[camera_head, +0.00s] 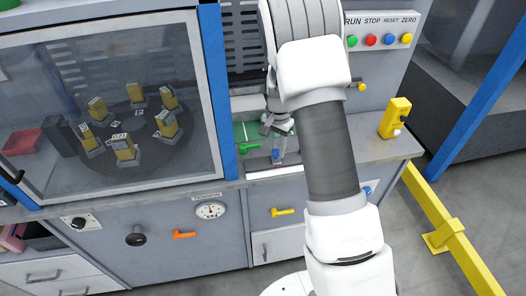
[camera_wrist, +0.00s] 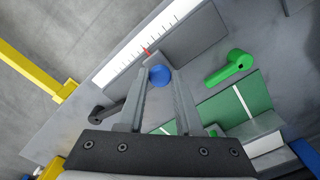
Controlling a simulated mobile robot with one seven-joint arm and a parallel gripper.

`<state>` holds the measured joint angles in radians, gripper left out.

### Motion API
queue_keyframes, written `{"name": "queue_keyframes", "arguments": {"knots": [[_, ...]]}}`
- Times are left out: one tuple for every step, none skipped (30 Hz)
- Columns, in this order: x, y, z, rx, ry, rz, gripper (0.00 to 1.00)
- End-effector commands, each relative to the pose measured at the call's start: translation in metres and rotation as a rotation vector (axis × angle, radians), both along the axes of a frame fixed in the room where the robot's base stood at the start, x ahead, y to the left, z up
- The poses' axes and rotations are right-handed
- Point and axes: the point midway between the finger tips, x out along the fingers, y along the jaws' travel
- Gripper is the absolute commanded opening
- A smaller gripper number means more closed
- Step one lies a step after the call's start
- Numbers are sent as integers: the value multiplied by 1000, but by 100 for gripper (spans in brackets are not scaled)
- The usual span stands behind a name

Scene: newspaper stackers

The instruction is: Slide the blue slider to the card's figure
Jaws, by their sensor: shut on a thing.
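The blue slider (camera_wrist: 159,75) is a round blue knob between the tips of my gripper's two fingers (camera_wrist: 158,85) in the wrist view. The fingers are closed on it. A white scale strip with tick marks (camera_wrist: 130,48) runs along the grey bar beside it, with a small red pointer (camera_wrist: 147,51) near the knob. In the head view my gripper (camera_head: 279,150) reaches down to the bench front, and the blue slider (camera_head: 276,155) shows small at its tips. The scale's figures are too small to read. I cannot make out a card with a readable figure.
A green lever (camera_wrist: 230,67) and a green panel with a white line (camera_wrist: 243,104) lie right of my fingers. A black lever (camera_wrist: 105,111) is at left. A yellow box (camera_head: 395,117) stands on the bench at right. A glass-fronted cabinet (camera_head: 105,100) is at left.

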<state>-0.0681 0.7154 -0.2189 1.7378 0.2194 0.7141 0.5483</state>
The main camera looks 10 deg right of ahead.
Motion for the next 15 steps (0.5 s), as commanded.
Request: {"name": "queue_keyframes", "arguments": {"knots": [[1, -15, -1, -2, -6, -8, 0], [1, -20, -1, -2, -6, -7, 0], [1, -28, -1, -2, -6, -7, 0], [0, -32, -1, -1, -5, -6, 0], [0, -36, 0, -1, -5, -5, 0], [0, -40, 0, -1, -5, -5, 0], [0, -42, 0, -1, -5, -4, 0], [-1, -43, 0, -1, -5, -3, 0], [-1, -44, 1, -2, -4, -2, 0], [-1, -44, 1, -2, -4, -2, 0], [-1, -44, 1, -2, -4, -1, 0], [-1, -44, 1, -2, -4, -1, 0], [-1, -44, 1, -2, -4, -1, 0], [-1, -44, 1, -2, -4, -1, 0], [-1, -44, 1, -2, -4, -1, 0]]}}
